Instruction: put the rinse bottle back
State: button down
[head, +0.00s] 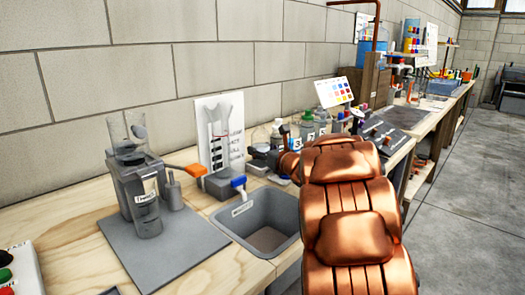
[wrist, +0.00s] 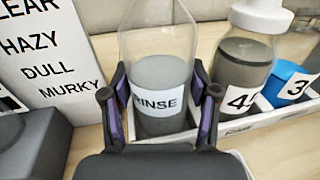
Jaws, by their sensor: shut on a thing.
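The rinse bottle (wrist: 160,72) is clear above with grey liquid below and a white RINSE label. It stands nearly upright between the two fingers of my gripper (wrist: 160,88) in the wrist view, and the gripper is shut on it. Its base is partly hidden by my gripper, so I cannot tell whether it rests in the white tray (wrist: 285,118) or just above it. In the head view my gripper (head: 264,157) is at the back of the bench, mostly hidden by my copper arm, and I cannot clearly make out the bottle there.
A bottle labelled 4 (wrist: 243,75) stands close right of the rinse bottle, with a blue item (wrist: 287,82) beyond. A CLEAR-to-MURKY card (wrist: 45,50) stands at left. In the head view a grey sink (head: 237,218) lies in front, and a grey device (head: 140,185) stands further left.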

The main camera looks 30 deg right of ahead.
jog(key=shift+c, duration=1.4)
grip_release()
jog(key=shift+r+p, duration=0.2)
jog(key=shift+p, duration=0.2)
jog(key=shift+s, duration=0.35)
jog(key=s, duration=1.1)
jog(key=shift+s+d+r, duration=0.15)
jog(key=shift+r+p, duration=0.1)
jog(key=shift+p, duration=0.2)
